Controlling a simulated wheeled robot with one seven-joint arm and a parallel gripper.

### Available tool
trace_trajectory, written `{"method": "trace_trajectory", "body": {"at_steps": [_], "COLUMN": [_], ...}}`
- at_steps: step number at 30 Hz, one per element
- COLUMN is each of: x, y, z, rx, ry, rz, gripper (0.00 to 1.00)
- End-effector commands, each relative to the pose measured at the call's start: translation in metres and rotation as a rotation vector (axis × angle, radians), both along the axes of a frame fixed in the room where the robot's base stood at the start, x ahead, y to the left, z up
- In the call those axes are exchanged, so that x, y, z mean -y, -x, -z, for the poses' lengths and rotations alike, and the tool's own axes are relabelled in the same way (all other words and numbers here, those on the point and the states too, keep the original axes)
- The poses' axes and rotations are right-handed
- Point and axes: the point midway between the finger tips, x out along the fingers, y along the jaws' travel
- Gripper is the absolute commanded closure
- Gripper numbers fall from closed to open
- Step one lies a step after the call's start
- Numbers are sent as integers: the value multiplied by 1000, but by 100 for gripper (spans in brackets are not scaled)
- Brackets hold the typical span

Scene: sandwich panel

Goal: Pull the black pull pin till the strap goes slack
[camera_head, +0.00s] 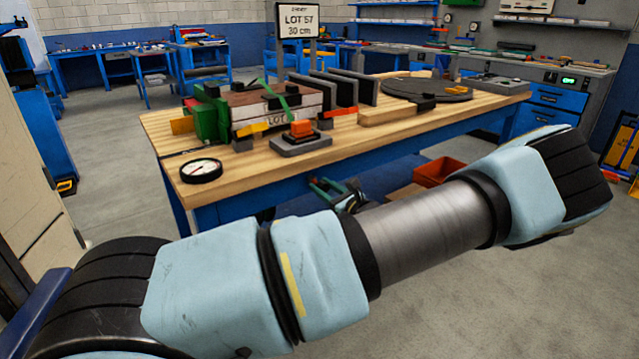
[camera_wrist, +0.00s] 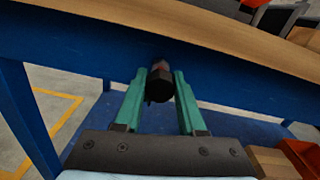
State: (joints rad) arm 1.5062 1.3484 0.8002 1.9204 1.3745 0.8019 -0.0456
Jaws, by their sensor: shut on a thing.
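The black pull pin (camera_wrist: 159,86) shows in the wrist view as a dark round knob against the blue front of the bench. The teal fingers of my gripper (camera_wrist: 161,90) are on either side of it and shut on it. In the head view my gripper (camera_head: 323,191) is low at the bench's front, partly hidden by my arm, and the pin cannot be made out there. A green strap (camera_head: 281,101) crosses the panel block (camera_head: 251,106) on the bench top. I cannot tell whether it is taut or slack.
The wooden-topped bench (camera_head: 225,178) carries a dial gauge (camera_head: 201,170), an orange button on a grey base (camera_head: 301,141), dark upright plates (camera_head: 355,90) and a round dark disc (camera_head: 411,88). A red bin (camera_head: 440,171) is under the bench. Floor in front is clear.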

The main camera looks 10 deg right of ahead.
Motion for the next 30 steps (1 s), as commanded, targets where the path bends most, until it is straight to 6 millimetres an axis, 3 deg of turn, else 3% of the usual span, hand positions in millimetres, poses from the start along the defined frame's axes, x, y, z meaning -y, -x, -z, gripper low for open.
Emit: {"method": "trace_trajectory", "body": {"at_steps": [3, 4, 11, 22, 30], "x": [1, 1, 0, 4, 25], "y": [0, 0, 0, 6, 49], "z": [0, 0, 0, 1, 2], "rx": [-1, -1, -1, -2, -2], "ry": [0, 0, 0, 1, 2], "rz": [1, 1, 0, 1, 2], "gripper": [100, 59, 33, 31, 31]}}
